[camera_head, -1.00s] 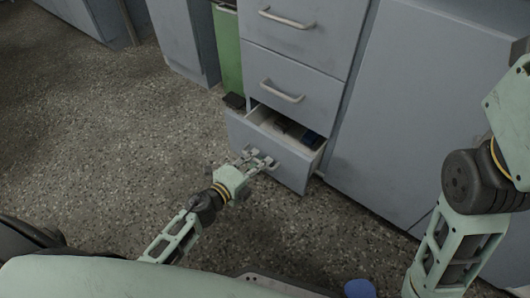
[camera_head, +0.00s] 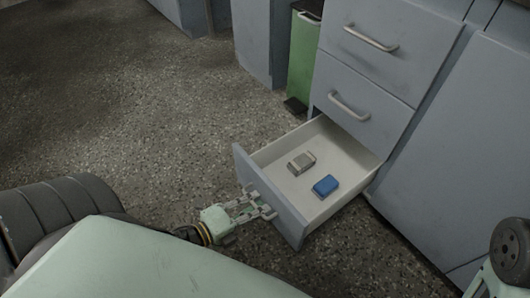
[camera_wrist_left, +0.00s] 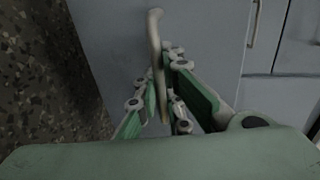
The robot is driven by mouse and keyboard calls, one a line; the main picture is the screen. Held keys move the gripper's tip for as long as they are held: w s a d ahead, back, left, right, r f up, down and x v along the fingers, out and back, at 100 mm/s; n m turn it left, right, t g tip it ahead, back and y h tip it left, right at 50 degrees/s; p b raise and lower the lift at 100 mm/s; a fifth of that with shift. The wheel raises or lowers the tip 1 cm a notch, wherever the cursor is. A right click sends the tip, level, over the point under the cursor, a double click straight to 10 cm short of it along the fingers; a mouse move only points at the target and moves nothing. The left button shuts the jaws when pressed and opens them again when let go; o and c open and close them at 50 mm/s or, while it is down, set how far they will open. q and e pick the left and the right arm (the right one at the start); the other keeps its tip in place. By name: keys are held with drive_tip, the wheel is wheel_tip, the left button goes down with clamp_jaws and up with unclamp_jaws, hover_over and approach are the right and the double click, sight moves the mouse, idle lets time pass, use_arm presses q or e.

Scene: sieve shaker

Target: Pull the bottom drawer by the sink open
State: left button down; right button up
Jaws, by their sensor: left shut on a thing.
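The bottom drawer (camera_head: 347,201) of the grey cabinet is pulled far out in the head view, its white inside showing. A grey-beige box (camera_head: 301,163) and a blue box (camera_head: 326,186) lie in it. My left gripper (camera_head: 262,203) is at the drawer's front panel, shut on its handle. In the left wrist view the handle (camera_wrist_left: 156,45) runs between the fingers of the left gripper (camera_wrist_left: 165,85), against the grey front panel (camera_wrist_left: 110,50). My right gripper is out of view.
Two closed drawers with handles, the upper (camera_head: 371,38) and the middle one (camera_head: 348,106), sit above the open drawer. A green bin (camera_head: 302,55) stands left of the cabinet. The speckled floor (camera_head: 150,90) is clear to the left.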

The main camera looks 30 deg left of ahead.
use_arm(q)
drive_tip(key=shift+s, duration=0.3)
drive_tip(key=c, duration=2.2)
unclamp_jaws()
drive_tip(key=shift+o, duration=0.2)
drive_tip(key=shift+a, duration=0.1)
drive_tip(key=v, duration=1.2)
drive_tip(key=shift+w+r, duration=0.1)
